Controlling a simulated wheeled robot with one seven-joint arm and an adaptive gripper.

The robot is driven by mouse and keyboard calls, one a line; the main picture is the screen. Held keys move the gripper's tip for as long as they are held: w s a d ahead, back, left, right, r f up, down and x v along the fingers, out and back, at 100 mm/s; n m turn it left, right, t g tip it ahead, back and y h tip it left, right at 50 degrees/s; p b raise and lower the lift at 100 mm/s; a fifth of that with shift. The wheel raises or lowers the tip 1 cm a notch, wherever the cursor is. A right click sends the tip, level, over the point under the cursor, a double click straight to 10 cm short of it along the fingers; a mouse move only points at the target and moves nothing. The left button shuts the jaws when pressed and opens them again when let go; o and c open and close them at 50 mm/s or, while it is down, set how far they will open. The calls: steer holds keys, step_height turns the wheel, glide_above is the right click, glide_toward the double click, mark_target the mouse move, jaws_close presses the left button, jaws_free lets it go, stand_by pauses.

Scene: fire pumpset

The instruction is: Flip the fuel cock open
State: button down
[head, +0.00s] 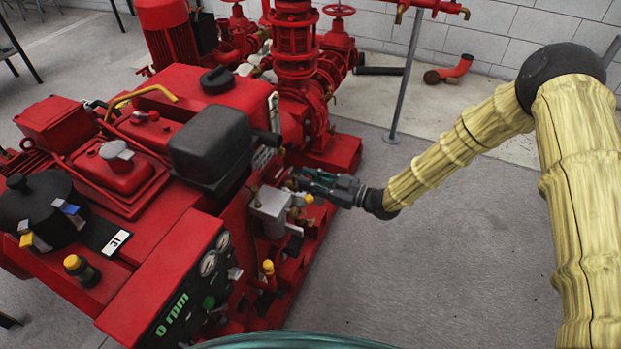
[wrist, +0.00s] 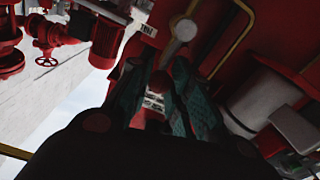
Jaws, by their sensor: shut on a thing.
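My gripper (head: 300,178) reaches in from the right to the side of the red pump engine (head: 215,85). In the wrist view its two dark green fingers (wrist: 160,72) point at the engine side. A grey lever with a round end (wrist: 183,28), which looks like the fuel cock, runs down between the fingertips, and the fingers are closed on it. A dark red round part shows between the fingers. In the head view the fingertips and the small fittings hide the fuel cock, so its angle cannot be told.
A grey metal box (head: 270,207) with a yellow knob sits just below my gripper. The gauge panel (head: 190,290) is at the lower left. Red pipes and valves (head: 295,50) stand behind. A thin grey post (head: 405,80) stands at the back. The floor to the right is clear.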

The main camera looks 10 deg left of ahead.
steer(key=shift+s, duration=0.1)
stand_by(0.3)
steer(key=c, duration=1.3)
jaws_free()
steer(key=shift+o, duration=0.2)
steer(key=shift+d, duration=0.1)
steer(key=s+d, duration=0.2)
steer(key=d, duration=0.9)
steer(key=shift+s+d, duration=0.15)
steer(key=shift+d, duration=0.15)
steer(key=shift+f, duration=0.15)
